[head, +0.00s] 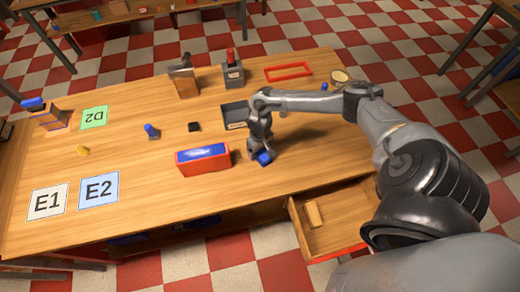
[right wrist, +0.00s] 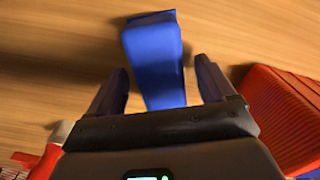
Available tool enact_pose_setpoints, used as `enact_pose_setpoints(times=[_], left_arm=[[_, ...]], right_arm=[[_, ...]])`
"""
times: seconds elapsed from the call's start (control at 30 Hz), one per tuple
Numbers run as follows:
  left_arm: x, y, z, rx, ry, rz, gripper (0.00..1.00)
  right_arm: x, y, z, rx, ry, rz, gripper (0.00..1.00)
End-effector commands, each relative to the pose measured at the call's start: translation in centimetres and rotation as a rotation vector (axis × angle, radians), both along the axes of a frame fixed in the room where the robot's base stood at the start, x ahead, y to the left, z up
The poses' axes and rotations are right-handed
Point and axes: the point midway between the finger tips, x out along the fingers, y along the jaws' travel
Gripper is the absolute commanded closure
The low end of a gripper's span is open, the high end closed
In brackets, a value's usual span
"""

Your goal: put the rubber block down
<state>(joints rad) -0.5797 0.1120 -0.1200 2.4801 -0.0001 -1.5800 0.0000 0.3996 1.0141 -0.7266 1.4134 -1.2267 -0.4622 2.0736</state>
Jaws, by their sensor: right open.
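A blue block (right wrist: 155,55), which I take to be the rubber block, lies on the wooden table. In the right wrist view it sits between the two spread fingers of my right gripper (right wrist: 160,88), with a gap on each side. In the head view my right gripper (head: 260,152) is low over the table, and the blue block (head: 264,157) shows at its fingertips. My right gripper is open. Its near end is hidden by the gripper body. My left gripper is not in view.
A red box with a blue top (head: 203,159) stands just left of the gripper. A grey tray (head: 236,111) is behind it. An open drawer (head: 335,228) juts out at the front right. Cards E1 (head: 47,202) and E2 (head: 98,190) lie at the left; bare table surrounds them.

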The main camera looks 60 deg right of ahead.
Motion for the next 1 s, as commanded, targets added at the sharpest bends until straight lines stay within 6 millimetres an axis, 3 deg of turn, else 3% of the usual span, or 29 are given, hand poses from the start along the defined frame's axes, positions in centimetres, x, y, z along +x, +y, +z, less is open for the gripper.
enact_pose_setpoints(times=[0.27, 0.83, 1.0], left_arm=[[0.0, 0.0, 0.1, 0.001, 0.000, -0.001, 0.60], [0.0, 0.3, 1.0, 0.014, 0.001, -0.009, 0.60], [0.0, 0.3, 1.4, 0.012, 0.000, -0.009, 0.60]], right_arm=[[0.1, 0.0, 0.8, 0.000, -0.002, 0.001, 0.17], [0.1, -0.1, 10.3, -0.003, -0.004, 0.001, 0.17], [0.1, 0.3, 11.6, 0.002, -0.006, 0.011, 0.17]])
